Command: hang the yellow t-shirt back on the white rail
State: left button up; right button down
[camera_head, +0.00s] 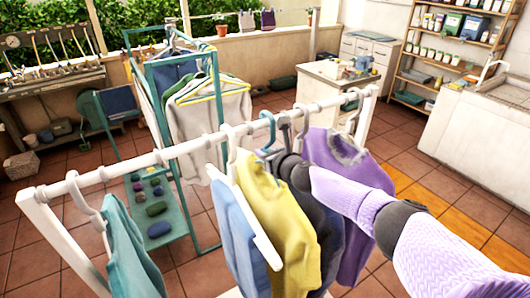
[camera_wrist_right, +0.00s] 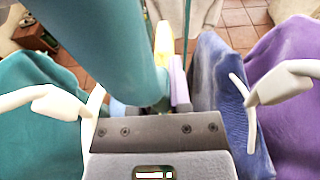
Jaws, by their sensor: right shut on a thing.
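The yellow t-shirt (camera_head: 283,217) hangs below the white rail (camera_head: 200,143) in the head view, between a light blue garment and a dark one. A teal hanger hook (camera_head: 267,122) shows above it at the rail; I cannot tell whether the hook bears on the rail. My right gripper (camera_head: 287,166) is at the top of the yellow t-shirt, just below the rail, shut on the teal hanger (camera_wrist_right: 105,45), which fills the middle of the right wrist view. The fingertips are mostly hidden. My left gripper is not in view.
Close by on the rail hang a teal garment (camera_head: 128,250), the light blue garment (camera_head: 232,225), the dark garment (camera_head: 328,232) and a purple sweater (camera_head: 338,160). A teal rack (camera_head: 213,130) with clothes stands behind. A shelf (camera_head: 450,45) is at the back right.

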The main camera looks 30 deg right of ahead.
jog(key=shift+f, duration=0.1)
jog(key=shift+c, duration=2.4)
grip_release()
jog(key=shift+s, duration=0.2)
jog(key=p+v, duration=0.2)
jog(key=shift+s+f, duration=0.15)
jog(key=shift+s, duration=0.25)
jog(key=s, duration=0.8)
jog(key=shift+s+d+f+p, duration=0.1)
jog(key=shift+d+f+p, duration=0.1)
jog(key=shift+d+p, duration=0.15)
jog(key=shift+s+r, duration=0.1)
jog(key=shift+s, duration=0.3)
